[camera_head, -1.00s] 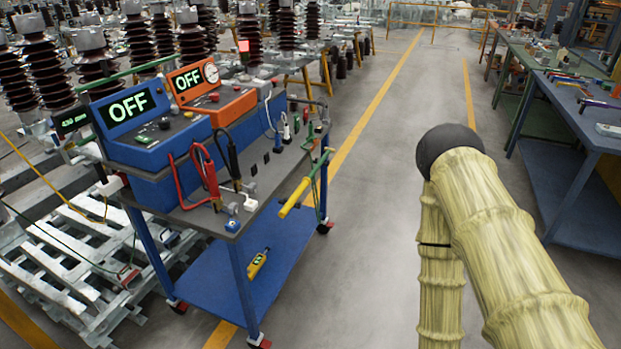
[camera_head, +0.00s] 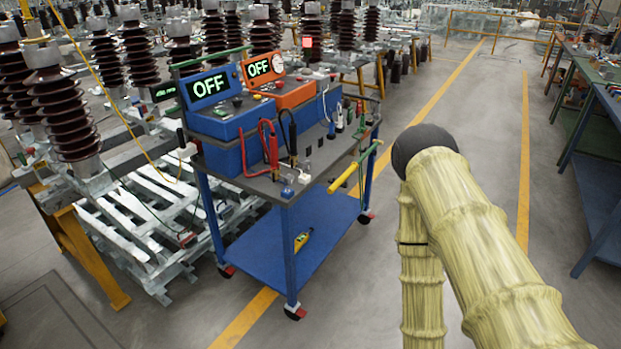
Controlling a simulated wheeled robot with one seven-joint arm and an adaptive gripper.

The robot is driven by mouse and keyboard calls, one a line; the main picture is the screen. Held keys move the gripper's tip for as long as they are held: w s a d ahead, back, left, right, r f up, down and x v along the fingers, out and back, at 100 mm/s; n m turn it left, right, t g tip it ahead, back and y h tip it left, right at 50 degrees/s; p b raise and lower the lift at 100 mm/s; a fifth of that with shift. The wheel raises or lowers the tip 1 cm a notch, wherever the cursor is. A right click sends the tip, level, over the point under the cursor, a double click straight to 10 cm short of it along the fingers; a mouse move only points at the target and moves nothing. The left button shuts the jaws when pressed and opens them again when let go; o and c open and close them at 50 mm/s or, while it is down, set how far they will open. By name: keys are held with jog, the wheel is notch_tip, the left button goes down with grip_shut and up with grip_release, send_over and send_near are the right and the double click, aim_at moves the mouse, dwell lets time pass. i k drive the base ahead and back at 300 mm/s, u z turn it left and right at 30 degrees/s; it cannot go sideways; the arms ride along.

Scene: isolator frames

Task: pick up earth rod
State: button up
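What looks like the earth rod, a rod with a yellow handle (camera_head: 343,178) and a green upper part (camera_head: 369,151), sits slanted at the right edge of the blue cart's grey top (camera_head: 262,186). Its yellow end sticks out over the front right side. My arm, in a pale yellow sleeve with a dark round joint, fills the lower right, to the right of the cart and apart from the rod in the picture. My gripper is not in view.
The blue cart carries two units reading OFF, blue (camera_head: 222,117) and orange (camera_head: 286,92), plus red and black leads. A yellow tool (camera_head: 302,241) lies on its lower shelf (camera_head: 325,226). White pallets (camera_head: 150,232) stand left, benches (camera_head: 604,165) right. The aisle floor between is clear.

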aim_at(354, 166)
jog(key=u, duration=0.3)
jog(key=k, duration=0.65)
jog(key=z, duration=0.75)
jog(key=i, duration=0.7)
jog(key=z, duration=0.7)
jog(key=i, duration=0.9)
jog(key=u, duration=0.85)
jog(key=i, duration=0.65)
jog(key=u, duration=0.8)
